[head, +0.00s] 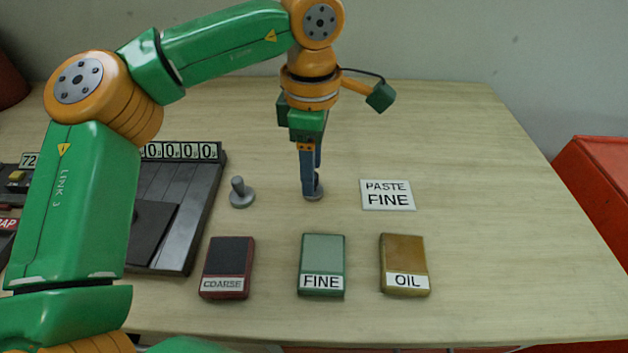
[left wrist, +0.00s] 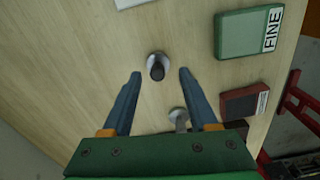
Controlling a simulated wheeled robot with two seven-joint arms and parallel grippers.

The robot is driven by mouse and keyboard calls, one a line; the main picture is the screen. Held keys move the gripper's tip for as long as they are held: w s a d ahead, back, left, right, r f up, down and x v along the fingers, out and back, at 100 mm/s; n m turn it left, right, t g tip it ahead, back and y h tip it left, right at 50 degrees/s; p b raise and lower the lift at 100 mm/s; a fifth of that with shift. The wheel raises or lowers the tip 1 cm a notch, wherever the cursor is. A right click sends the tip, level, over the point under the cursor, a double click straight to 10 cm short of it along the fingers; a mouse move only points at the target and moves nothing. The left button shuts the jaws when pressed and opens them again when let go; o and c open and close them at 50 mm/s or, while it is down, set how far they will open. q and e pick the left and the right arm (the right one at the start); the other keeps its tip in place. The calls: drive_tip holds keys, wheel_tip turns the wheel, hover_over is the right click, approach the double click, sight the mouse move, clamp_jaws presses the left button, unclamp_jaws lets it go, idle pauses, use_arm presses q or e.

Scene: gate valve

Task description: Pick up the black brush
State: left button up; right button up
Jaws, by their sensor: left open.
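A small upright piece with a dark handle on a round grey base, which looks like the black brush (left wrist: 156,68), stands on the table in the left wrist view. In the left wrist view the left gripper (left wrist: 160,74) is open, with a fingertip on either side of the dark handle and gaps between. A similar grey-handled piece (head: 241,191) stands to the left, also in the left wrist view (left wrist: 178,117). My right gripper is not seen.
Blocks marked COARSE (head: 228,267), FINE (head: 322,264) and OIL (head: 403,264) lie along the front. A PASTE FINE card (head: 388,195) lies to the right. A dark tray (head: 196,205) with number tiles is at left. The table's right side is clear.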

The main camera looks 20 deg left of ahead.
sight(318, 195)
use_arm(q)
drive_tip(key=shift+f, duration=0.8)
drive_tip(key=shift+w+f, duration=0.2)
drive_tip(key=shift+f, duration=0.25)
clamp_jaws()
drive_tip(key=shift+r, duration=0.1)
